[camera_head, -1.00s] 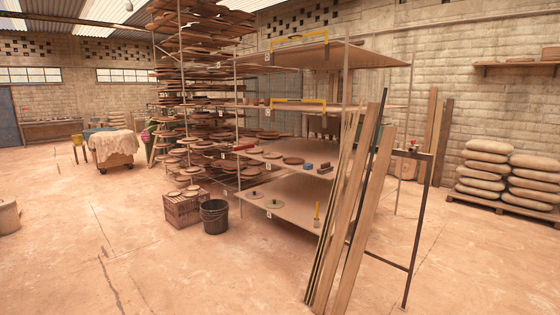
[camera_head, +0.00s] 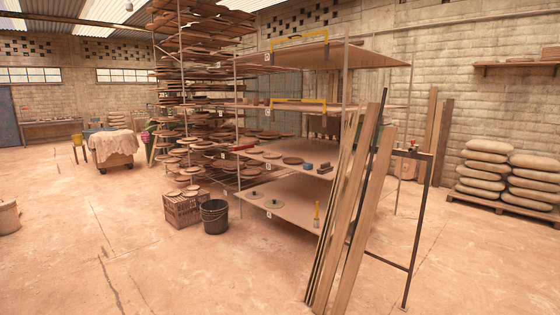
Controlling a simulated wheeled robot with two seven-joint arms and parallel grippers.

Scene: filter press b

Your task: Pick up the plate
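Several brown round plates are in view, and I cannot tell which one the task names. A dark brown plate (camera_head: 292,160) lies flat on the middle shelf board (camera_head: 283,169), with a paler round plate (camera_head: 271,155) just left of it. Two small round pieces lie on the low shelf board (camera_head: 292,209): a greenish one (camera_head: 274,204) and a darker one (camera_head: 254,195). Many more plates (camera_head: 188,152) fill the rack behind on the left. Neither of my grippers shows in the head view.
Tall wooden planks (camera_head: 350,220) lean against the shelf's right front beside a dark metal stand (camera_head: 415,225). A black bucket (camera_head: 214,217) and a brick-coloured crate (camera_head: 184,209) stand left of the shelf. Stacked sacks (camera_head: 487,170) are at right. The floor at left and front is open.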

